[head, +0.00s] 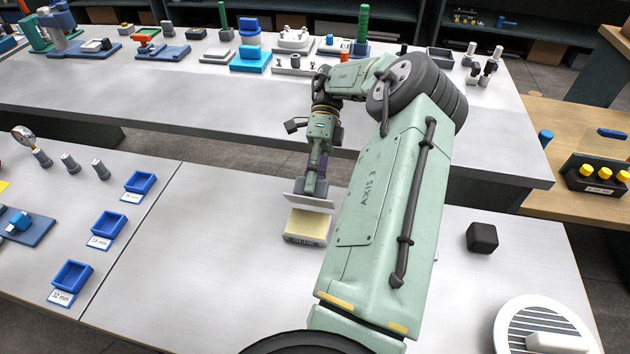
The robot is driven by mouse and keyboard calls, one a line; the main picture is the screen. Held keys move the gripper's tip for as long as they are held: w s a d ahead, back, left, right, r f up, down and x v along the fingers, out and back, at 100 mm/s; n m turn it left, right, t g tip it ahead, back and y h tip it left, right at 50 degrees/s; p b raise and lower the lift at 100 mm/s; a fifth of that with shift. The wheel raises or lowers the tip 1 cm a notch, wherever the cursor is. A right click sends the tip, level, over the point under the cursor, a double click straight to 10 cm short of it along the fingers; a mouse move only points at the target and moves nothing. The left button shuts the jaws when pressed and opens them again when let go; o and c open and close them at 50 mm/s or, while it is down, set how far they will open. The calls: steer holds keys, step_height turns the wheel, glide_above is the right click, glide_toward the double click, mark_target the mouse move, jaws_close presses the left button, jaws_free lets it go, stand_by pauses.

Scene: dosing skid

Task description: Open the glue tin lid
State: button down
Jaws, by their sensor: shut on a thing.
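The fingertips are small and partly merge with the plate. I cannot tell whether the plate is hinged to the tin or apart from it.
A black cube (482,238) and a round white slatted disc (543,328) lie to the right. Blue trays (72,277) with labels and several grey fittings (70,164) stand to the left. The table left of the tin is clear. The back bench (150,85) holds many devices.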

steer(key=shift+w, duration=0.15)
stand_by(0.3)
steer(key=c, duration=1.5)
jaws_free()
steer(key=shift+s, duration=0.25)
